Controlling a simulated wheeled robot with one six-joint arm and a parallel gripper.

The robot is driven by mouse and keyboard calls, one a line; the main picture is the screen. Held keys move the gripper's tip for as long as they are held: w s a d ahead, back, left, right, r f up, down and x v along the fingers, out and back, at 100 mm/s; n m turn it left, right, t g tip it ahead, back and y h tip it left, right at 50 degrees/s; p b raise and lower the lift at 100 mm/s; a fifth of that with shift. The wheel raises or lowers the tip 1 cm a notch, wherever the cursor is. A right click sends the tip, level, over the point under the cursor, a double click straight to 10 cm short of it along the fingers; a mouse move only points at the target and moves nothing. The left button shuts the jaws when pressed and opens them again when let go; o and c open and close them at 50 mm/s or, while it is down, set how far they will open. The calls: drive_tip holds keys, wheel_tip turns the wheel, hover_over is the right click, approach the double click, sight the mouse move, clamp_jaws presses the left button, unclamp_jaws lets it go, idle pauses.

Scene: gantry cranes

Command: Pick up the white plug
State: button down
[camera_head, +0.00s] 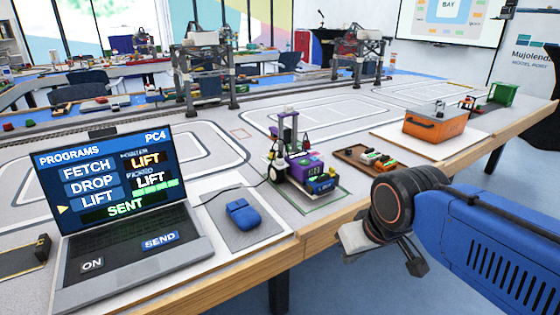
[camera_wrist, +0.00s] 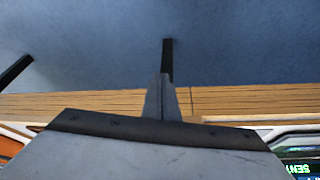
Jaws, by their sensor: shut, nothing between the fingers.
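Small white, green and orange pieces lie in a brown tray (camera_head: 343,153) on the table, left of the orange box. A whitish piece (camera_head: 369,156) among them may be the white plug; it is too small to be sure. My gripper (camera_head: 415,267) is in front of the table's front edge, below the tabletop and well apart from the tray. In the wrist view its two fingers (camera_wrist: 166,82) are together with nothing between them. The plug cannot be made out in the wrist view.
An orange box (camera_head: 435,126) stands behind and right of the tray. A small purple and blue wheeled machine (camera_head: 303,172) stands to its left. A laptop (camera_head: 120,210) and a blue mouse (camera_head: 243,213) are at the front left. The wooden table edge (camera_head: 340,219) lies between my gripper and the tray.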

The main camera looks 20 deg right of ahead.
idle(0.3)
drive_tip(key=c, duration=2.2)
unclamp_jaws()
drive_tip(key=shift+o, duration=1.1)
drive_tip(key=w+a+r+m+g, duration=0.2)
drive_tip(key=w+r+m, duration=0.5)
drive_tip(key=w+r, duration=0.8)
wheel_tip(320, 180, up, 4)
drive_tip(key=shift+w+a+f, duration=0.15)
drive_tip(key=shift+a+f, duration=0.1)
drive_tip(key=shift+a, duration=0.05)
wheel_tip(320, 180, up, 10)
drive_tip(key=m+g, duration=0.3)
drive_tip(key=m, duration=0.5)
hover_over(280, 155)
wheel_tip(280, 155, down, 16)
drive_tip(key=shift+f, duration=0.2)
